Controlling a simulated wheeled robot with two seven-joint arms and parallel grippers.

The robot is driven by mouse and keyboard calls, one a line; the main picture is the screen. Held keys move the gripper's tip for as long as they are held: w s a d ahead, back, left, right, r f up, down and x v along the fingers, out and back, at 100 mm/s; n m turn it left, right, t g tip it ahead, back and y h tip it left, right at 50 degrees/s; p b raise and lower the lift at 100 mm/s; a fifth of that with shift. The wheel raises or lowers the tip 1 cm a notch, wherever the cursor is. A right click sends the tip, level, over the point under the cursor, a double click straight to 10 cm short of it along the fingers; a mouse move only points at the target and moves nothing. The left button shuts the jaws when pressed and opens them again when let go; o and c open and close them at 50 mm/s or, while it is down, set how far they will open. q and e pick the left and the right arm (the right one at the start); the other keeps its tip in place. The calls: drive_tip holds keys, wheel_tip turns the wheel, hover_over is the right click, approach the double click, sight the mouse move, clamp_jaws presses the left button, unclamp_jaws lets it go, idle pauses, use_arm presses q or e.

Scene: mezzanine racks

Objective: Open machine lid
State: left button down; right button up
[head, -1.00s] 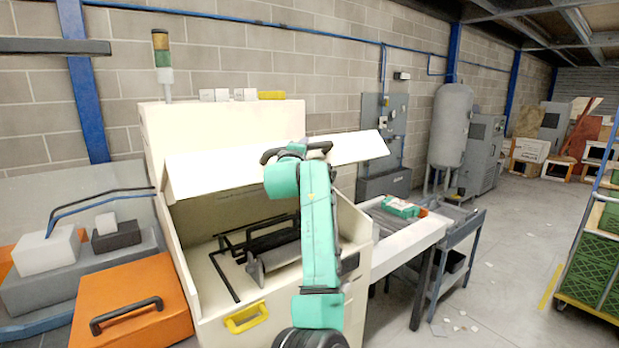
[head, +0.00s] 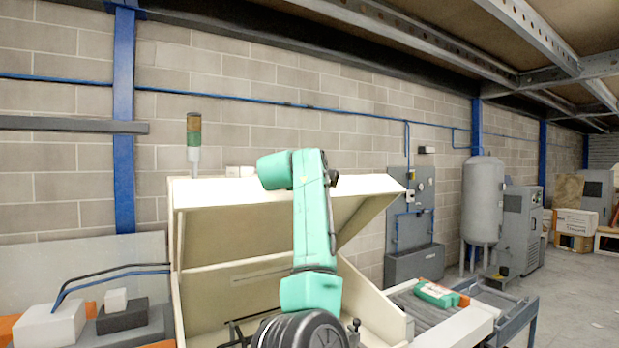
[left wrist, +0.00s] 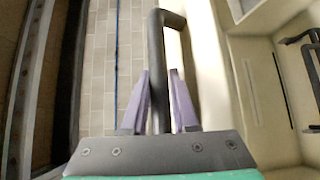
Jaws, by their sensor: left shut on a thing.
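The cream machine (head: 240,300) stands in the middle of the head view with its hinged lid (head: 368,208) raised at a steep tilt, so the dark fittings inside show in part. My green left arm reaches up in front of it to the lid's edge. The left gripper (left wrist: 160,85) is shut on the lid's black handle (left wrist: 168,18), with its purple fingers on either side of the bar. In the head view most of the handle and the fingers are hidden behind my arm. The right gripper is in neither view.
A signal tower (head: 194,140) rises behind the machine by the block wall. A roller table (head: 450,325) with a green box (head: 437,293) stands at the right. White and dark blocks (head: 50,325) sit at the left. Steel beams run overhead.

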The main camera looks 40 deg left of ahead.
use_arm(q)
drive_tip(key=c, duration=0.7)
unclamp_jaws()
drive_tip(key=shift+w, duration=0.1)
drive_tip(key=b+v, duration=0.9)
drive_tip(key=v, duration=0.5)
drive_tip(key=shift+s+d, duration=0.1)
drive_tip(key=shift+s, duration=0.2)
